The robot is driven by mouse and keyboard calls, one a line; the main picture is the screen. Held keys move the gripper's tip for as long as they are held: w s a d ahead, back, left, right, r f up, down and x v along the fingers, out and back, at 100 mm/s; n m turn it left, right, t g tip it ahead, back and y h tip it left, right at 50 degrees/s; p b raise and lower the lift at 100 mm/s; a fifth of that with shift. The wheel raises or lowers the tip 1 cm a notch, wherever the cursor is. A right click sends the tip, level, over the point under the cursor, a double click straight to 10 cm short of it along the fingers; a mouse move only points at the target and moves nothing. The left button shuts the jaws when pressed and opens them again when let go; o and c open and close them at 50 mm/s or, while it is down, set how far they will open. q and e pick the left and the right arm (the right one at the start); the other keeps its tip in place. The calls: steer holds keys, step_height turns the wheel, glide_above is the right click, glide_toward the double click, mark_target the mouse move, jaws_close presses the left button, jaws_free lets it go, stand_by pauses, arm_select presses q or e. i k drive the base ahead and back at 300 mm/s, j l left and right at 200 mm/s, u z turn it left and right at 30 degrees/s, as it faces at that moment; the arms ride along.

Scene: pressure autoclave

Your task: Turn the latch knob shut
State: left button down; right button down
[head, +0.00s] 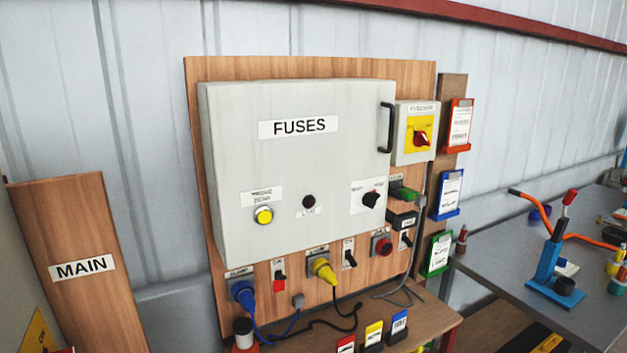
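A grey cabinet marked FUSES (295,170) is mounted on a wooden board, and its door looks closed. A black rotary knob (371,199) sits at the door's lower right, on a white label whose small print I cannot read. It may be the latch knob; its exact angle is too small to tell. A black bar handle (386,127) is at the door's right edge. A red rotary switch (421,138) on a yellow plate is on a smaller box to the right. Neither of my grippers is in view.
A yellow button (264,215) is on the door's lower left. Blue (243,293) and yellow (324,270) plugs with cables stick out below the cabinet. A wooden shelf (440,318) holds small cards. A grey bench (500,262) with a blue tool stands at right.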

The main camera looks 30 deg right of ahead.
mark_target(370, 199)
steer(key=k+l+z, duration=0.15)
steer(key=z, duration=1.1)
steer(key=j, duration=0.25)
steer(key=i, duration=0.05)
